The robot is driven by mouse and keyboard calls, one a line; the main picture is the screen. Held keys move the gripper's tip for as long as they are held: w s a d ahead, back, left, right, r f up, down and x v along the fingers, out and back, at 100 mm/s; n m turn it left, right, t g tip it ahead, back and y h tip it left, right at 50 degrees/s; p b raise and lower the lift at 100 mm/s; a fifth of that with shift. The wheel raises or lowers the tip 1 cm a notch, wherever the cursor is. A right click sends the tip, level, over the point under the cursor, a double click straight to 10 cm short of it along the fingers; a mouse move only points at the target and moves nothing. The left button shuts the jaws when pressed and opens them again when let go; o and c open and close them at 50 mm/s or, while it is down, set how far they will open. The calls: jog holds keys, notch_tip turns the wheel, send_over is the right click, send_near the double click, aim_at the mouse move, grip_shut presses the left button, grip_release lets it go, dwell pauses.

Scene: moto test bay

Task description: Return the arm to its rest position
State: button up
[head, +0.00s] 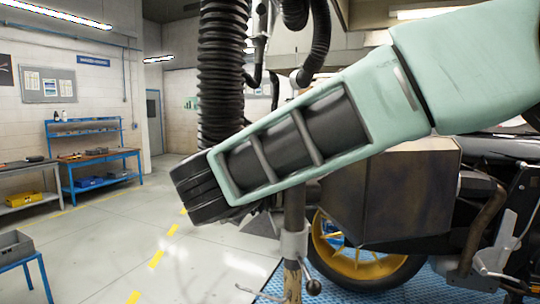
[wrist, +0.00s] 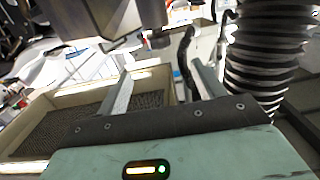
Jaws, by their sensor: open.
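My arm, mint green with a dark ribbed end, crosses the head view from the upper right to the left of centre. My gripper (wrist: 163,64) shows in the wrist view, with its two pale fingers spread apart. Nothing is held between them. Beyond the fingers is a pale-rimmed, box-like frame with a dark mesh floor (wrist: 65,122). A dark metal part hangs across the top of that view. In the head view I cannot make out the fingers.
A motorcycle with a yellow-spoked wheel (head: 365,262) and a boxy metal case (head: 410,195) stands at right on a blue mat (head: 245,268). A thick black ribbed hose (head: 222,70) hangs close to my arm; a ribbed hose (wrist: 262,50) also shows in the wrist view. Left floor is mostly clear.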

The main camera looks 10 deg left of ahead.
jog(key=s+a+f+n+g+y+b, duration=0.1)
jog(key=s+f+n+g+y+b, duration=0.4)
jog(key=f, duration=0.5)
jog(key=s+a+f+n+g+y+b, duration=0.1)
jog(key=s+f+n+g+y+b, duration=0.35)
jog(key=s+f+y, duration=0.45)
jog(key=s+d+f+g+h+b, duration=0.2)
jog(key=s+d+f+g+h, duration=0.2)
jog(key=s+d+f, duration=0.4)
jog(key=s+d+f+n+g+h+b, duration=0.1)
jog(key=s+d+f+g+h, duration=0.3)
jog(key=s+d+f, duration=0.5)
jog(key=d+f+h+b, duration=0.1)
jog(key=d+f, duration=0.2)
jog(key=d, duration=0.3)
jog(key=shift+d+b, duration=0.25)
jog(key=shift+b, duration=0.15)
